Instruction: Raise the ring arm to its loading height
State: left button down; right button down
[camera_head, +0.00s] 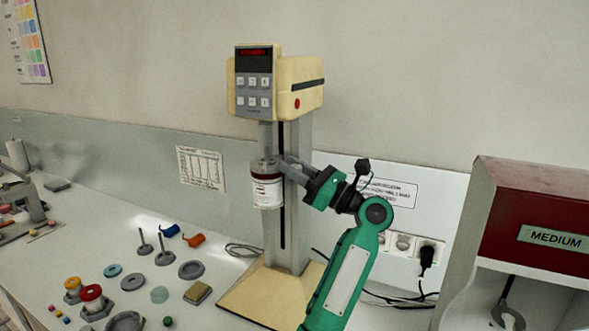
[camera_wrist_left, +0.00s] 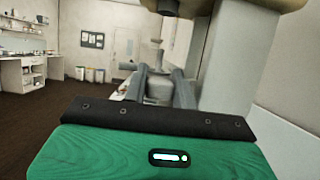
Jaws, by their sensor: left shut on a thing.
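The cream mill (camera_head: 276,85) stands on a cream base plate (camera_head: 262,297), with a grey column (camera_head: 299,215) under its head, which has a lit red display and grey buttons. A jar (camera_head: 267,191) with a white label and dark red band sits upright at the column, below the head. The grey ring arm (camera_head: 264,163) is at the jar's top, largely hidden by jar and fingers. My left gripper (camera_head: 287,168) is shut on the ring arm from the right. In the left wrist view its grey fingers (camera_wrist_left: 159,80) flank a grey part.
A red-fronted cabinet marked MEDIUM (camera_head: 549,238) stands at the right. A plug and socket (camera_head: 427,252) with black cables are behind my arm. Several small discs, pots and a sponge (camera_head: 197,293) lie on the bench at left.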

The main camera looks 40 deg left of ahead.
pick_arm(q)
jog(key=shift+r, duration=1.9)
jog(key=c, duration=1.1)
grip_release()
jog(key=shift+w+d+f+b, duration=0.15)
jog(key=shift+d+f+b, duration=0.2)
jog(key=shift+b, duration=0.2)
jog(key=b+v, duration=0.5)
jog(key=v, duration=0.8)
jog(key=shift+r, duration=0.15)
